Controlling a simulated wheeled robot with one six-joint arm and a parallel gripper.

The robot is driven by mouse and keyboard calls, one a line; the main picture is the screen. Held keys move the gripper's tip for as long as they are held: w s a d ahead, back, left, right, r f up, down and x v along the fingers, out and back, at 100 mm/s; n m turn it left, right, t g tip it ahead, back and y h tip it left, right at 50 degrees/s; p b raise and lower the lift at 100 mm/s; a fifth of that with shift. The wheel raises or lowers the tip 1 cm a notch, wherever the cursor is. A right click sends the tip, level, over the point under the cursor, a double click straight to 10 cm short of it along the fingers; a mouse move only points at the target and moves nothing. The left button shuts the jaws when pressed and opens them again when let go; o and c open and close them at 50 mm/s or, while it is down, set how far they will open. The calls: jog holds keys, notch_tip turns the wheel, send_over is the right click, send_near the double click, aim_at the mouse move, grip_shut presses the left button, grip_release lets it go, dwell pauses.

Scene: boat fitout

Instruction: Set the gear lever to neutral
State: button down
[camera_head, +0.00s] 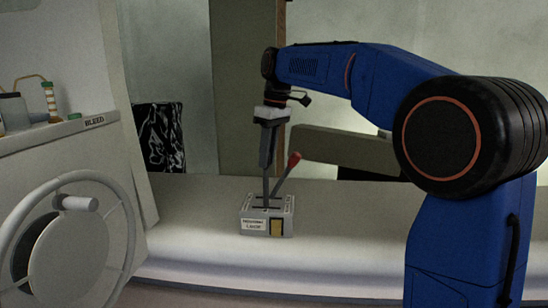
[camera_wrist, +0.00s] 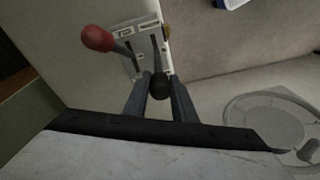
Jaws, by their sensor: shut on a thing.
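A pale control box (camera_head: 267,226) with slots in its top stands on the bench, with a label and a yellowish patch on its front. Two levers rise from it. One is a lever with a red knob (camera_head: 294,160), leaning right; the red knob (camera_wrist: 97,38) is at upper left in the wrist view. The other is a lever with a black knob (camera_wrist: 160,88). My gripper (camera_head: 266,172) is above the box, pointing down, with its fingers shut on the black-knobbed lever. The red lever stands just beside the fingers, apart from them. Which lever is the gear lever cannot be read.
A large wheel with a handle (camera_head: 80,203) is on the pale cabinet (camera_head: 60,152) at left, marked BLEED. Small bottles and tubes stand on top of it. A beige bar (camera_head: 338,148) stands behind the bench. The bench (camera_head: 352,220) right of the box is clear.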

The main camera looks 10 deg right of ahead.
jog(key=shift+a, duration=0.25)
jog(key=c, duration=1.5)
grip_release()
jog(key=r, duration=0.5)
jog(key=d+r, duration=0.1)
jog(key=r, duration=0.5)
jog(key=d+r, duration=0.1)
jog(key=r, duration=0.5)
jog(key=shift+s+d+r, duration=0.15)
jog(key=shift+s+d, duration=0.1)
jog(key=shift+s, duration=0.1)
jog(key=s+d+f+m+t, duration=0.1)
jog(key=s+d+f+m, duration=0.25)
jog(key=s+f, duration=0.45)
jog(key=s+d+f+m+t, duration=0.15)
jog(key=s+d+f, duration=0.25)
jog(key=s+f, duration=0.4)
jog(key=s+d+f+m, duration=0.1)
jog(key=s+f, duration=0.5)
jog(key=f, duration=0.2)
jog(key=s+d+f+m+t+h, duration=0.1)
jog(key=s+d+f+m, duration=0.1)
jog(key=s+f, duration=0.4)
jog(key=s+d+f+m+t, duration=0.1)
jog(key=s+d+f, duration=0.1)
jog(key=s+f, duration=0.5)
notch_tip(320, 180, down, 3)
jog(key=shift+s+f+m+h, duration=0.1)
jog(key=shift+m+h, duration=0.2)
jog(key=shift+m, duration=0.1)
